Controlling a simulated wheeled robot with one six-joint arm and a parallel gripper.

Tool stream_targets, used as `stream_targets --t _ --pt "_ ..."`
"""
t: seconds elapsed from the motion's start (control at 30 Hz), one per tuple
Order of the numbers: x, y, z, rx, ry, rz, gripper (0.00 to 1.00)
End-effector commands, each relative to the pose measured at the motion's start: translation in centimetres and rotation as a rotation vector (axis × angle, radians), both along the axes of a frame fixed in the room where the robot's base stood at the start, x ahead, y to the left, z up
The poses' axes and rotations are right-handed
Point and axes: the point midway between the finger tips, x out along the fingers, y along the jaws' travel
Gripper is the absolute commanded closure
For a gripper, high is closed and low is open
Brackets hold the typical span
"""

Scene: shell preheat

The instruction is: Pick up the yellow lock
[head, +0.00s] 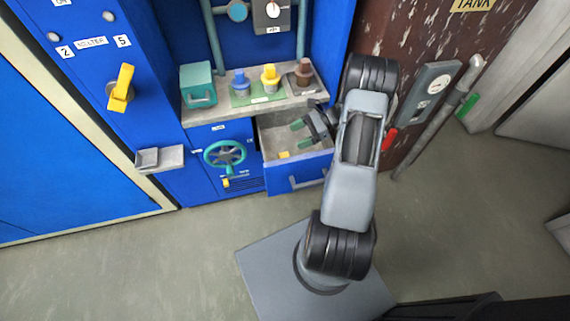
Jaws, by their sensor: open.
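A small yellow piece (284,154), which looks like the yellow lock, lies in the open drawer (310,170) of the blue cabinet, near its left side. It is too small to make out its shape. My gripper (298,134) reaches into the drawer area from the right, its green-tipped fingers spread and nothing between them. The fingers are apart from the yellow piece, which shows just below and left of them in the picture. My forearm hides the drawer's right end.
Left of the drawer are a teal handwheel (225,154) and a small yellow part (226,183). A yellow handle (121,88) sits on the left panel.

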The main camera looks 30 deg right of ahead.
Motion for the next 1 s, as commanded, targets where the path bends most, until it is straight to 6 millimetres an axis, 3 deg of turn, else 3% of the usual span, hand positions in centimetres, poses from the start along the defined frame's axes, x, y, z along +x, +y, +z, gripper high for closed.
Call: stream_targets --t 0.5,0.83,1.0 --pt "0.0 -0.6 -8.9 0.038 0.018 -0.039 0.26" --pt "0.3 0.9 -9.8 0.037 0.016 -0.036 0.26" --pt "0.7 3.1 -10.7 0.038 0.019 -0.035 0.26"
